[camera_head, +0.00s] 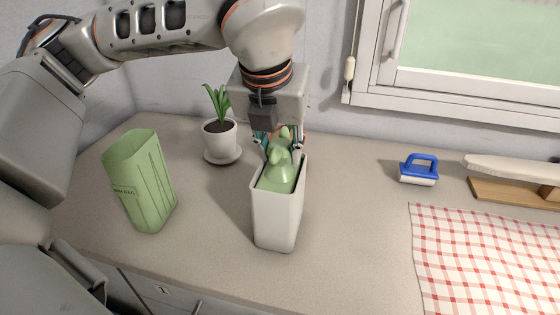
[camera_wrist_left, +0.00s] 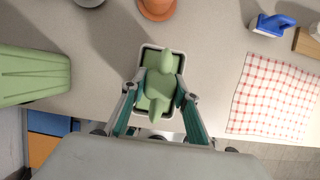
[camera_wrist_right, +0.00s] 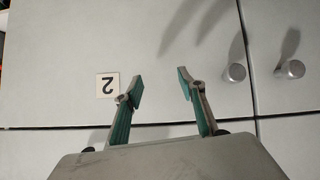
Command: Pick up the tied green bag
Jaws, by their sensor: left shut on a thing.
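The tied green bag (camera_head: 280,176) sits inside a narrow white bin (camera_head: 276,222) on the counter, its knotted top standing above the rim. My left gripper (camera_head: 279,146) points down over the bin and is shut on the bag's knot. In the left wrist view the bag (camera_wrist_left: 159,82) lies between the two fingers (camera_wrist_left: 160,90), within the bin's rim (camera_wrist_left: 178,56). The bag's lower part is hidden by the bin walls. My right gripper (camera_wrist_right: 160,82) is open and empty in front of pale cabinet doors, and is not visible in the head view.
An open green bag (camera_head: 142,185) stands on the counter left of the bin. A potted plant (camera_head: 220,135) on a saucer is behind. A blue-handled brush (camera_head: 419,169), a wooden board (camera_head: 500,192) and a checked cloth (camera_head: 480,255) are to the right. Cabinet knobs (camera_wrist_right: 235,72) are near my right gripper.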

